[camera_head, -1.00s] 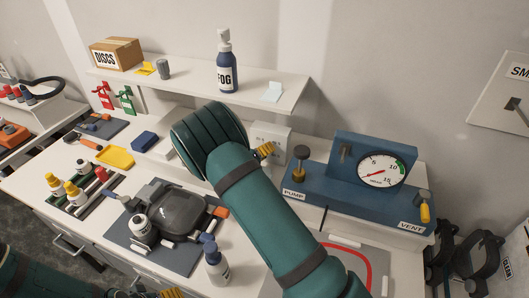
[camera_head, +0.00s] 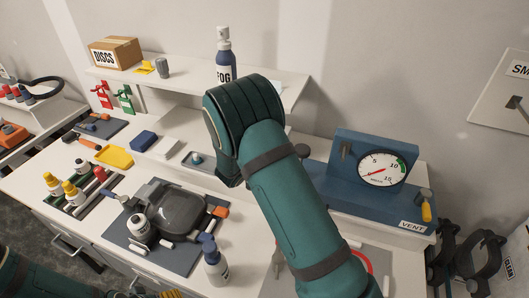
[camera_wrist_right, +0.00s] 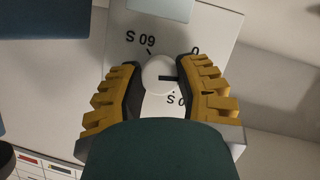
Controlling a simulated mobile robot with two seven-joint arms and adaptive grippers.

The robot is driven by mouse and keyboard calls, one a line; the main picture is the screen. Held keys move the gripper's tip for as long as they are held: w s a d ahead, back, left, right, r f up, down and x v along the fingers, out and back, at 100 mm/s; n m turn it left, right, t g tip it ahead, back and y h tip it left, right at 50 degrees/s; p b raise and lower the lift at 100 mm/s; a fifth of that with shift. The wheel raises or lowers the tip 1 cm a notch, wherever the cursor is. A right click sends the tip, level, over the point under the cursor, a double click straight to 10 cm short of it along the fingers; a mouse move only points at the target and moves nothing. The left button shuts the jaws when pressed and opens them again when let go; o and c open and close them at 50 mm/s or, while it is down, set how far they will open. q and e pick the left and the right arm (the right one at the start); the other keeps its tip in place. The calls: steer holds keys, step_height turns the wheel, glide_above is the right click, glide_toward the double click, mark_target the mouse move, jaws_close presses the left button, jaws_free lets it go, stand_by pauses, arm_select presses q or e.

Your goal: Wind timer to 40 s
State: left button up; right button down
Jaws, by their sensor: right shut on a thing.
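In the right wrist view the timer (camera_wrist_right: 215,22) is a pale panel with a round white knob (camera_wrist_right: 157,70). Upside-down marks read "60 S" and "0"; a third, ending in "0 S", is partly covered. The knob's dark line points right in that view, between the "0" and the partly covered mark. My right gripper (camera_wrist_right: 160,80) has its yellow-padded fingers closed on both sides of the knob. In the head view my right arm hides this gripper and the timer. My left gripper (camera_head: 172,293) shows only a yellow bit at the bottom edge.
The blue gauge unit (camera_head: 345,205), with a dial and a VENT label, stands right of my right arm. A shelf (camera_head: 130,76) above holds a box and a FOG bottle (camera_head: 225,65).

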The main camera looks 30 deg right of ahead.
stand_by(0.5)
steer(key=c, duration=0.6)
jaws_free()
steer(key=shift+o, duration=0.2)
steer(key=v, duration=1.2)
